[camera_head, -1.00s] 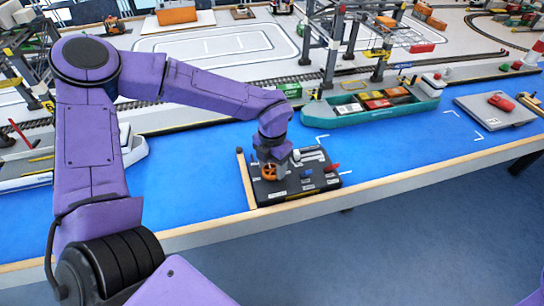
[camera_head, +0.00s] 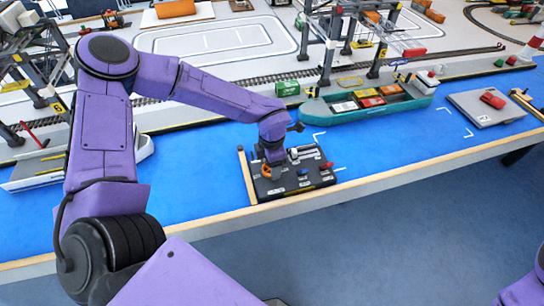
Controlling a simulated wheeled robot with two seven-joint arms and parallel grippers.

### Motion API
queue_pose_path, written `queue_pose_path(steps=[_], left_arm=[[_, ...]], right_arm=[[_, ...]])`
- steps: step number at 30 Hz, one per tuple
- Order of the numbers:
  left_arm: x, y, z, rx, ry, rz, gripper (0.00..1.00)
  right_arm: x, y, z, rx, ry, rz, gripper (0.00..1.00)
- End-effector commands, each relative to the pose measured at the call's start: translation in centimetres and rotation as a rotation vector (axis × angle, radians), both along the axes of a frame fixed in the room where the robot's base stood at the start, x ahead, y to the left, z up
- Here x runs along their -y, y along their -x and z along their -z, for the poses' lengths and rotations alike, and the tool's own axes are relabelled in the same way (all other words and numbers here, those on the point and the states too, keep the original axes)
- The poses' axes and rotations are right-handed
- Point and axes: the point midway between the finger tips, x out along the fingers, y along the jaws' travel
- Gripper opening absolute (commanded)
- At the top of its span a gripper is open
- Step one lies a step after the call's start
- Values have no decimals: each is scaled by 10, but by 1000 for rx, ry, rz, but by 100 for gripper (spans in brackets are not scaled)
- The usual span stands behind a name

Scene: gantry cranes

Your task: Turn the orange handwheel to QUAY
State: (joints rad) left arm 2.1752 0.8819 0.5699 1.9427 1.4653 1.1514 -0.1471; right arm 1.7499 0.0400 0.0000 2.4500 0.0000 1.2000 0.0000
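The orange handwheel (camera_head: 266,171) sits on the left part of a black control panel (camera_head: 318,183) near the front edge of the blue table surface. My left arm reaches in from the left and its wrist points down over the panel. My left gripper (camera_head: 272,160) is at the handwheel, just behind it and to its right, and covers part of it. The fingers are too small and hidden to tell whether they are open or shut on the wheel. The panel's labels, including QUAY, are unreadable. My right gripper is out of view; only purple arm parts show at bottom right.
The panel also carries a red lever (camera_head: 326,166) and a blue control (camera_head: 303,172). A teal ship (camera_head: 365,106) with containers lies behind it to the right. Gantry crane legs (camera_head: 328,62) stand behind the ship. Blue surface to the panel's right is clear.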

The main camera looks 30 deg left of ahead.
Motion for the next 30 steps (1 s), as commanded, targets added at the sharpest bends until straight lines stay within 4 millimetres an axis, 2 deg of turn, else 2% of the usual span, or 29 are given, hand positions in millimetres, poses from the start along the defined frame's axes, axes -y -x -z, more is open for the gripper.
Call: queue_pose_path(steps=[11, 12, 13, 14, 23, 26, 30], left_arm=[[0, -2, -2, 7, 0, 3, 26], [0, -2, -2, 7, 0, 3, 69], [0, -2, -2, 6, 0, 3, 79], [0, -2, -2, 6, 0, 3, 82], [0, -1, -3, 4, 1, 2, 82], [0, -2, -17, 7, 0, 2, 82], [0, -2, -50, 9, 1, 1, 82]], right_arm=[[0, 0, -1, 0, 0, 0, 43], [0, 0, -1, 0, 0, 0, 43], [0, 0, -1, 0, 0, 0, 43], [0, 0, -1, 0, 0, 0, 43], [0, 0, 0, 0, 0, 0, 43], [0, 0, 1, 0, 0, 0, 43], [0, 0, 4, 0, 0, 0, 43]])
